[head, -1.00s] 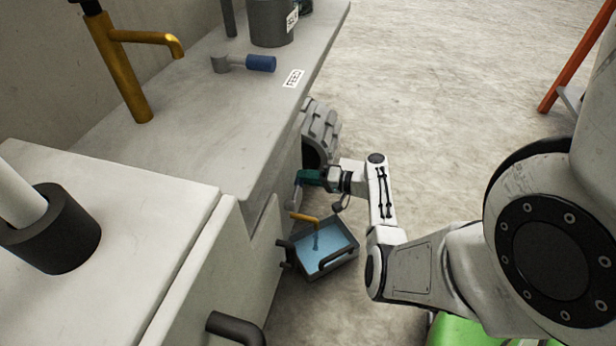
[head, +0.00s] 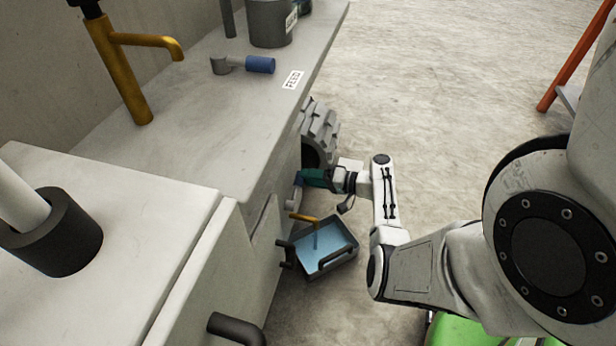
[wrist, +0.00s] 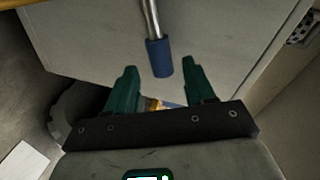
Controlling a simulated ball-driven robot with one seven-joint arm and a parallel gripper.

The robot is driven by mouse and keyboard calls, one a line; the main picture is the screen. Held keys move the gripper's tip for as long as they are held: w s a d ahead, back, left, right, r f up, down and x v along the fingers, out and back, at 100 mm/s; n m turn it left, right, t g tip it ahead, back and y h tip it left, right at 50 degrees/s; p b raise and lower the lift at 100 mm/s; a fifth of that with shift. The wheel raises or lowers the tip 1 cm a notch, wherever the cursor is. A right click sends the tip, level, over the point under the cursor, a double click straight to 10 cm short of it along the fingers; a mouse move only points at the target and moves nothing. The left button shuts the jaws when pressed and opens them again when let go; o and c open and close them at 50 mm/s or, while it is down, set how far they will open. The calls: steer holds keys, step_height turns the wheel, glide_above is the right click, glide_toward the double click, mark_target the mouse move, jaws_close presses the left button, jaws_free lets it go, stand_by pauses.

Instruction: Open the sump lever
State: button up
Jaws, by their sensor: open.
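A lever with a metal rod and a blue grip (wrist: 159,58) is in front of a pale panel in the wrist view, beyond and between my fingertips. It is apart from both fingers in that picture. My gripper (wrist: 160,78) has two green fingers, spread open with nothing between them. In the head view my gripper (head: 308,178) is low beside the cabinet front, with a small bluish bit of the lever (head: 297,180) at its fingertips. Contact there cannot be told. Below it, a yellow spout (head: 303,217) pours a thin stream.
A grey tray (head: 351,229) of blue water stands on the floor under the spout. Another blue-handled lever (head: 260,64) lies on the counter (head: 200,120) by a FEED label. A ridged grey object (head: 320,128) stands behind my gripper.

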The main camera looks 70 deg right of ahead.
steer(key=s+r+p, duration=0.1)
steer(key=s+p, duration=0.1)
steer(key=s, duration=0.7)
steer(key=shift+r, duration=0.3)
